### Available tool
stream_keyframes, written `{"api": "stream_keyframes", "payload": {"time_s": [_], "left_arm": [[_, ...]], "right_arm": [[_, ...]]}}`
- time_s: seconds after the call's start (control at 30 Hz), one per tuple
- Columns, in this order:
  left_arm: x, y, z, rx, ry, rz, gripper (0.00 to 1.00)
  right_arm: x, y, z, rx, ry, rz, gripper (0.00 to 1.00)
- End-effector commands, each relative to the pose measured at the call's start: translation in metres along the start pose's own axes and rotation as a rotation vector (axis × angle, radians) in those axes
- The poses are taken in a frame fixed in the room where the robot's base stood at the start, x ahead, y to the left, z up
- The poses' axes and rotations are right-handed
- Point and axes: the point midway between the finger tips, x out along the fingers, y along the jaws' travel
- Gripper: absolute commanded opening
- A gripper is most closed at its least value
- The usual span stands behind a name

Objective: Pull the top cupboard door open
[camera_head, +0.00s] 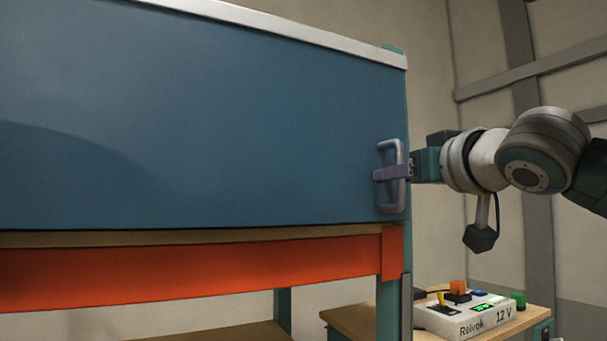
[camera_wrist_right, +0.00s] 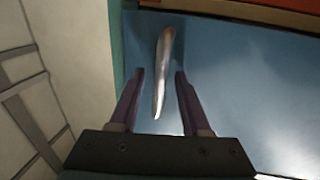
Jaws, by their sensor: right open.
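The top cupboard door (camera_head: 200,120) is a wide blue panel and looks closed in the head view. Its grey bow handle (camera_head: 401,160) stands upright near the right edge. My right gripper (camera_head: 380,175) reaches in from the right, with its purple fingers level with the middle of the handle. In the right wrist view the handle (camera_wrist_right: 164,65) lies between the two open fingers of the right gripper (camera_wrist_right: 160,85), with a gap on each side. The blue door (camera_wrist_right: 260,90) fills the space behind it. My left gripper is not in view.
An orange beam (camera_head: 200,272) runs below the door. A wooden bench (camera_head: 360,322) at the lower right carries a white console (camera_head: 475,318) with coloured buttons. A teal post (camera_head: 389,305) stands under the door's right end.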

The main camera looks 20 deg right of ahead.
Motion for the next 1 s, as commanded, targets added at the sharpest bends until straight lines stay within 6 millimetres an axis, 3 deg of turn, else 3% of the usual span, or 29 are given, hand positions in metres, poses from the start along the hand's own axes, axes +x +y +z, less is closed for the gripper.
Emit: {"api": "stream_keyframes", "payload": {"time_s": [0.07,0.5,1.0], "left_arm": [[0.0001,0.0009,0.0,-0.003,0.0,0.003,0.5],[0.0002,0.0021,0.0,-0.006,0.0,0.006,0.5],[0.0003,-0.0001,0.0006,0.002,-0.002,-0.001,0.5]], "right_arm": [[-0.0002,0.0,0.0001,0.0,0.0,0.0,0.47],[-0.0004,0.0001,0.0,0.0,0.0,0.0,0.0],[-0.0005,0.0002,-0.0001,0.0,0.0,0.001,0.0]]}}
